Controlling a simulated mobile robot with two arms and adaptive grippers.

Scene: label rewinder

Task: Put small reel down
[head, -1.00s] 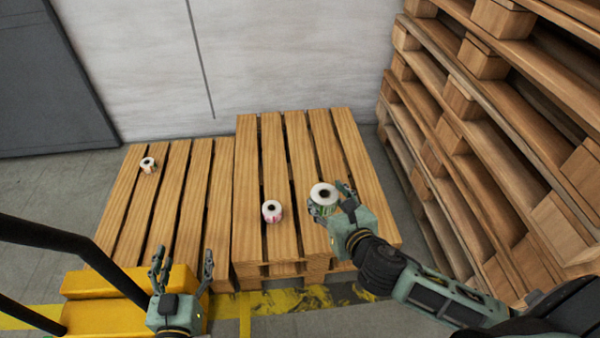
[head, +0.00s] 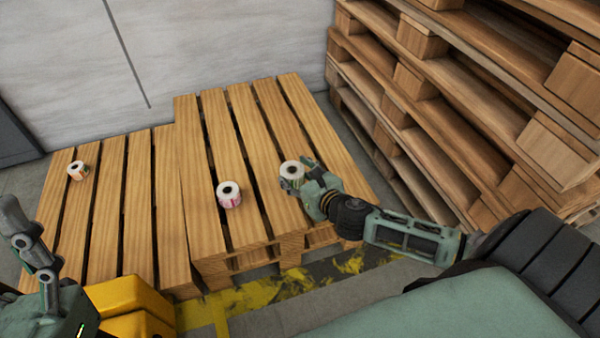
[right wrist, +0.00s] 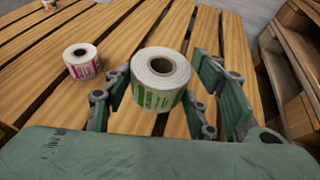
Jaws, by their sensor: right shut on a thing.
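The small reel (head: 292,172), white with green print, is upright between the fingers of my right gripper (head: 300,181), over the right part of the higher pallet (head: 252,165). In the right wrist view the reel (right wrist: 158,80) stands with its core hole facing up, and my right gripper's fingers (right wrist: 170,98) are on both sides of it. It is at or very near the slats; I cannot tell whether it touches them. My left gripper (head: 35,255) is at the lower left, partly cut off, away from the reels.
A second reel (head: 229,195) with red print stands on the same pallet, left of the held one. A third reel (head: 77,171) stands on the lower pallet (head: 105,215) at left. A tall pallet stack (head: 440,95) rises at right. Bare slats lie behind the held reel.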

